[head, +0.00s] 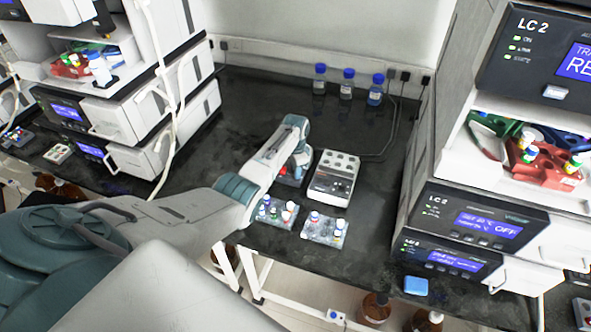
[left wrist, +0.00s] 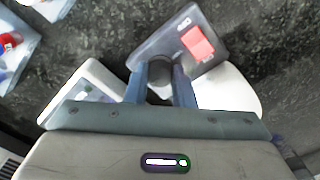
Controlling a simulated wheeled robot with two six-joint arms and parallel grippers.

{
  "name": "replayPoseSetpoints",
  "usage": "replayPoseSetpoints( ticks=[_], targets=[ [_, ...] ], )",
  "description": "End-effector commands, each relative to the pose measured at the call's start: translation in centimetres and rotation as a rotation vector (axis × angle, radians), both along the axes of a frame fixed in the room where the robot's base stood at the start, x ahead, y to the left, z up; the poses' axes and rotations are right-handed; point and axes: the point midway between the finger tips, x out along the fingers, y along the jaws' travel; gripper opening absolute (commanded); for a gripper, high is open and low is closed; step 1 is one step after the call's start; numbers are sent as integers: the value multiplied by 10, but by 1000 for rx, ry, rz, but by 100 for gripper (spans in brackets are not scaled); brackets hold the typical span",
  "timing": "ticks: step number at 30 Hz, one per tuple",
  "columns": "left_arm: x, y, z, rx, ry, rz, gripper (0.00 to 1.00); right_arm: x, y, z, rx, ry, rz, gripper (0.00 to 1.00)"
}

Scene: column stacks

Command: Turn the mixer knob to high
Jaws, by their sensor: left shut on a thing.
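The mixer is a small unit with a dark grey face, seen in the left wrist view (left wrist: 158,48). A red rocker switch (left wrist: 197,42) sits on that face. A dark round knob (left wrist: 161,88) stands between the two blue fingers of my left gripper (left wrist: 160,72). The fingers are shut on the knob, one at each side. The knob's pointer and scale are hidden, so its setting cannot be read. In the head view my left gripper (head: 299,163) is down at the mixer, and my arm covers most of it. My right gripper is not in view.
A white block unit (head: 333,180) with several round wells stands right of my gripper. Two small racks with vials (head: 275,212) (head: 324,229) lie in front. Several blue-capped bottles (head: 347,83) stand at the wall. Instrument stacks flank the black bench (head: 262,105) left and right.

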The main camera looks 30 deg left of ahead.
Motion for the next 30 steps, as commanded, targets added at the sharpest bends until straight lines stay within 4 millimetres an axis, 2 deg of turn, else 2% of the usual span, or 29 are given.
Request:
replayPoseSetpoints(
  ticks=[10,11,14,24,30],
  targets=[
    [2,1,3,1,-6,-3,0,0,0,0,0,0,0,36],
    [2,1,3,1,-6,-3,24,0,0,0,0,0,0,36],
    [2,1,2,2,-5,-3,44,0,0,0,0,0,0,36],
    [1,0,3,1,-3,-2,44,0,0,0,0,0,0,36],
    [1,1,24,1,-6,-3,44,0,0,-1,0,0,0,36]
  ],
)
